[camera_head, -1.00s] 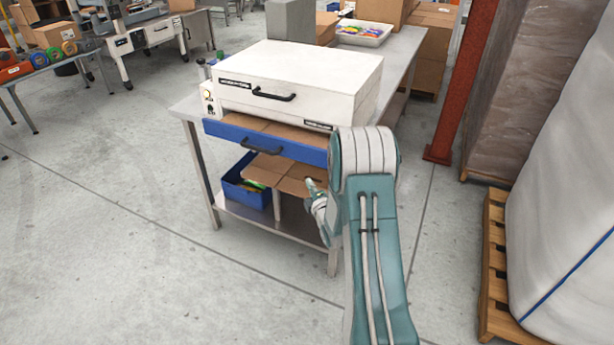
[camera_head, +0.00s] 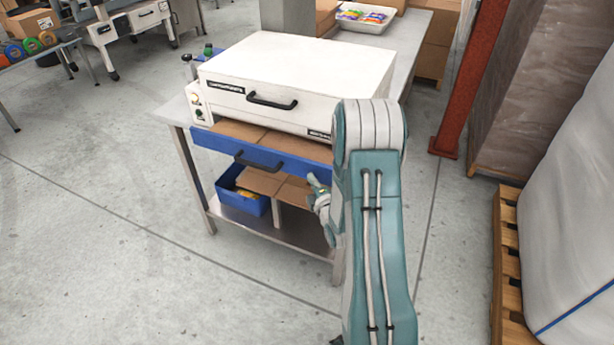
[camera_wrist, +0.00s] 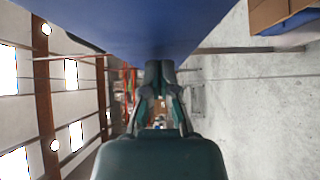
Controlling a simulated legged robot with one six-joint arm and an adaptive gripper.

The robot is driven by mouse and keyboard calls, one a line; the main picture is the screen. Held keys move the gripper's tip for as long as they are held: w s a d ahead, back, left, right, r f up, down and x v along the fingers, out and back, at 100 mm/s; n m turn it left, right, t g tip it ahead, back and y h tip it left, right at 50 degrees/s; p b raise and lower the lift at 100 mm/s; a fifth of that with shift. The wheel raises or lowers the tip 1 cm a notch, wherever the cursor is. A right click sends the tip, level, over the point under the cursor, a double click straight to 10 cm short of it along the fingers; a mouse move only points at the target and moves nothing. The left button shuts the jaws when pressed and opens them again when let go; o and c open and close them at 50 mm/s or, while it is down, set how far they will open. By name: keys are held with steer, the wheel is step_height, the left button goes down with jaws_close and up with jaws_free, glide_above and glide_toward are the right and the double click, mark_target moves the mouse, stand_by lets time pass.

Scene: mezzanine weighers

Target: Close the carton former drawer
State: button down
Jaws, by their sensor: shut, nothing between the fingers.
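The carton former (camera_head: 265,75) is a white box-shaped machine on a steel table. Its blue-fronted drawer (camera_head: 228,147) is pulled out below the white body, with brown cardboard inside and a dark handle (camera_head: 258,161) on its front.
A blue bin (camera_head: 243,190) and cardboard sit on the table's lower shelf (camera_head: 275,228). A red column (camera_head: 462,85) and a loaded pallet (camera_head: 508,270) stand at the right. The floor (camera_head: 90,210) at the left is clear.

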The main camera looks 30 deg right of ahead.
steer(key=shift+w+a+r, duration=0.15)
steer(key=shift+a, duration=0.35)
steer(key=w+d, duration=0.1)
steer(key=d, duration=0.1)
steer(key=w+d, duration=0.2)
steer(key=d, duration=0.1)
steer(key=w+d, duration=0.2)
steer(key=d, duration=0.1)
steer(key=shift+w+d, duration=0.15)
steer(key=shift+d, duration=0.1)
steer(key=shift+w+d, duration=0.1)
steer(key=shift+w, duration=0.2)
steer(key=shift+d, duration=0.1)
